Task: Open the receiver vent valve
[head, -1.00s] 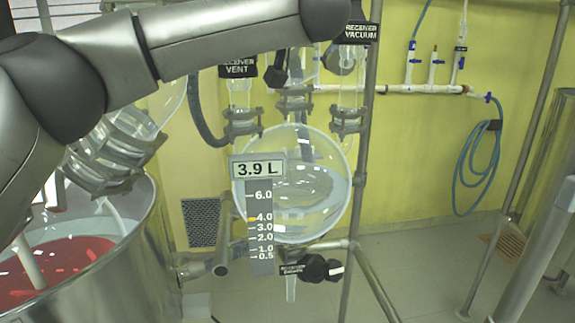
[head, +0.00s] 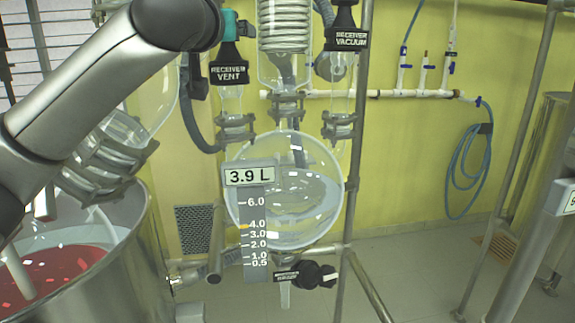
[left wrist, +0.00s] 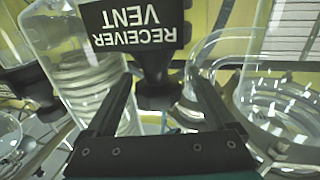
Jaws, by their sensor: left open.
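The receiver vent valve has a black body (head: 229,52) and a black RECEIVER VENT label (head: 228,74), above a clear glass neck on the receiver flask (head: 285,205). In the left wrist view the label (left wrist: 137,22) appears upside down, and the black valve part (left wrist: 157,85) lies between the fingers. My left gripper (left wrist: 160,98) is open, with one finger on each side of that part; I cannot tell whether they touch it.
The RECEIVER VACUUM valve (head: 346,40) stands to the right, with a coiled glass condenser (head: 284,30) between the two. A steel post (head: 357,120) runs close by. A steel vessel with red liquid (head: 45,275) is at lower left.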

